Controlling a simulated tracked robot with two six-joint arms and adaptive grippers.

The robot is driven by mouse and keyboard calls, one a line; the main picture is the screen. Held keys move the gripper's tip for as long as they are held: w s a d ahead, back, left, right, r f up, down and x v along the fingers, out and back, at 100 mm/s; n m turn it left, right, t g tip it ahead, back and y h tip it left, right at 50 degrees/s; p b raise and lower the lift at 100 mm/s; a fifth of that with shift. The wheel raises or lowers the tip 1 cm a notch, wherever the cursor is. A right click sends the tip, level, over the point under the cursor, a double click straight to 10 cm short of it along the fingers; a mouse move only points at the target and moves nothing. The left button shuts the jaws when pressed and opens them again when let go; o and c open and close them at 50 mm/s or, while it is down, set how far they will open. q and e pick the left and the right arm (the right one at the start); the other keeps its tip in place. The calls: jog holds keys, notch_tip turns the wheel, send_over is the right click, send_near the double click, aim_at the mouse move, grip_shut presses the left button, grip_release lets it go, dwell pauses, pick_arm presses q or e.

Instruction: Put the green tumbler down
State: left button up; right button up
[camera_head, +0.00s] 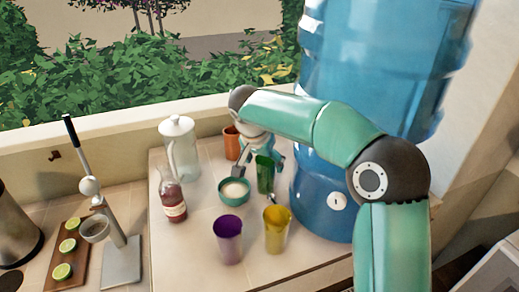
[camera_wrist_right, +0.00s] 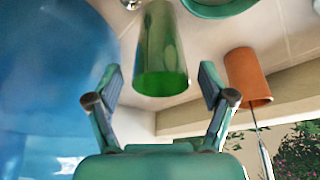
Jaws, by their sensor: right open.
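The green tumbler (camera_head: 265,175) stands upright on the tiled counter, just right of a small teal bowl. My right gripper (camera_head: 256,163) is behind it, partly hidden by the tumbler and my own arm. In the right wrist view, which is upside down, the green tumbler (camera_wrist_right: 160,50) shows ahead of and between the open fingers (camera_wrist_right: 160,84), with a gap on both sides. The fingers do not touch it. My left gripper is not in view.
Close around are the teal bowl (camera_head: 233,197), an orange cup (camera_head: 232,143), a purple cup (camera_head: 228,245), a yellow cup (camera_head: 277,236) and the blue water dispenser (camera_head: 325,205). A red bottle (camera_head: 173,200) and white pitcher (camera_head: 180,150) stand left.

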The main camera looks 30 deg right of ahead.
jog(key=shift+o, duration=0.4)
jog(key=v, duration=0.7)
jog(key=shift+a+r+b, duration=0.15)
jog(key=shift+r+b, duration=0.15)
jog(key=shift+b, duration=0.1)
jog(key=shift+o, duration=0.2)
jog(key=shift+s+a+r, duration=0.15)
jog(key=shift+r, duration=0.15)
jog(key=m+t+h+b, duration=0.3)
jog(key=m+b, duration=0.5)
jog(key=m, duration=2.8)
send_near(269, 162)
jog(key=f, duration=0.1)
jog(key=w+d+f+h, duration=0.1)
jog(key=shift+w+d+f+g, duration=0.15)
jog(key=shift+d+f+g, duration=0.15)
jog(key=shift+f, duration=0.05)
jog(key=shift+p+x, duration=0.5)
jog(key=shift+x, duration=2.4)
jog(key=shift+w+a+r, duration=0.1)
jog(key=shift+w, duration=0.1)
